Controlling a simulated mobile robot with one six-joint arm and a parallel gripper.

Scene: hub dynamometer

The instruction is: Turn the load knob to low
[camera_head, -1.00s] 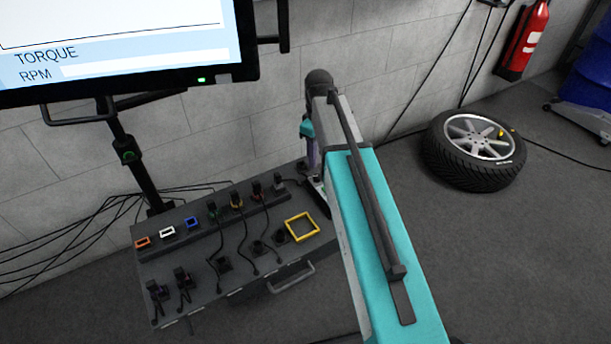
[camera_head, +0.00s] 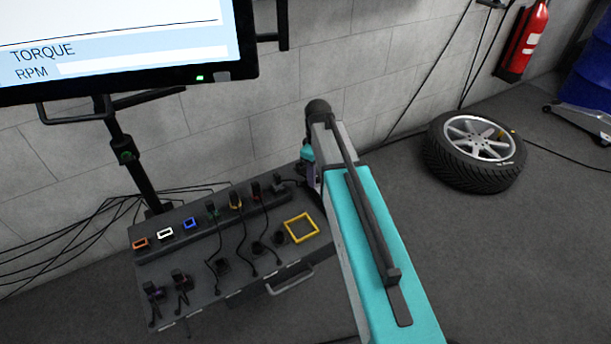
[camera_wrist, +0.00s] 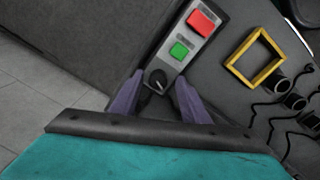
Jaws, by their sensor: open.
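In the wrist view, the load knob (camera_wrist: 157,78) is a small dark round knob with a pale pointer mark, at the lower end of a grey strip. My gripper (camera_wrist: 156,92) is open, with one purple finger on each side of the knob. I cannot tell whether the fingers touch it. On the same strip (camera_wrist: 195,38), a green button and a red button sit above the knob. In the head view my gripper (camera_head: 310,174) is at the right end of the console, and my arm hides the knob there.
The console (camera_head: 190,277) carries a yellow square frame (camera_head: 301,228), several plugs and cables. A monitor (camera_head: 120,45) stands behind it on a pole. A tyre (camera_head: 475,150) lies on the floor at right, near a red extinguisher (camera_head: 523,40).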

